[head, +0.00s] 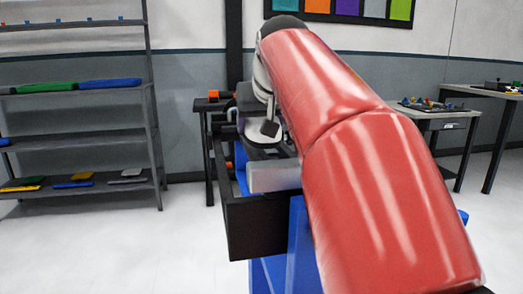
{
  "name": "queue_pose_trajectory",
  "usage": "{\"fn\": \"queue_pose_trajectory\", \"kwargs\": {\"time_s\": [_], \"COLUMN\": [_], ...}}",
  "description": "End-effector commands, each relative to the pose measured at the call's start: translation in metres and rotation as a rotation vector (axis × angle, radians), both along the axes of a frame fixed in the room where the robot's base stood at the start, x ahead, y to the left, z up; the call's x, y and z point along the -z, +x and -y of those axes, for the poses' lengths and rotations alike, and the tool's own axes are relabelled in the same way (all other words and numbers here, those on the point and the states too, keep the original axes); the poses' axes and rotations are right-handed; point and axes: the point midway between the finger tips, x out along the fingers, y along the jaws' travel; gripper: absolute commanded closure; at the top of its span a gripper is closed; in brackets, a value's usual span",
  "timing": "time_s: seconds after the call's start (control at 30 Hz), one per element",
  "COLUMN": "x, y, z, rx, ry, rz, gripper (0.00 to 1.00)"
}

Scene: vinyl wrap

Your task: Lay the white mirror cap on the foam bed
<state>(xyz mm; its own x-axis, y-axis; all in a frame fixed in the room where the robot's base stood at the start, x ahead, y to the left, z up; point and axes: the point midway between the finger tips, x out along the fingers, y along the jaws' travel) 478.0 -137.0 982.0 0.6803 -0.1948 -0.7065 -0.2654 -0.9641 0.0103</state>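My red arm fills the middle and right of the head view. Beyond its far end, my gripper (268,128) points down and is partly hidden; its fingers are too small and covered to read. A small white rounded piece (256,134) shows at the gripper's fingers and may be the white mirror cap; I cannot tell whether it is held or lies beneath them. A pale grey block (272,178) sits at the black tray (258,228) below, partly behind my arm. I cannot tell whether it is the foam bed.
A grey shelf rack (82,135) with coloured flat pieces stands at the left. A dark table (207,105) is behind the gripper. A table with small items (432,108) stands at the right. Open floor lies at the lower left.

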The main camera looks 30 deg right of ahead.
Motion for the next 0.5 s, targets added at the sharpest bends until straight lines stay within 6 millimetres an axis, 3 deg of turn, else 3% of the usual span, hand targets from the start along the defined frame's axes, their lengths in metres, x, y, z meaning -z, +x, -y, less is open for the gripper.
{"fn": "queue_pose_trajectory", "kwargs": {"time_s": [0.3,0.5], "x": [0.037,0.042], "y": [-0.001,0.0], "z": [0.0,0.0], "rx": [0.001,0.001], "ry": [0.001,0.0], "rz": [0.0,0.002], "gripper": [0.65,0.65]}}
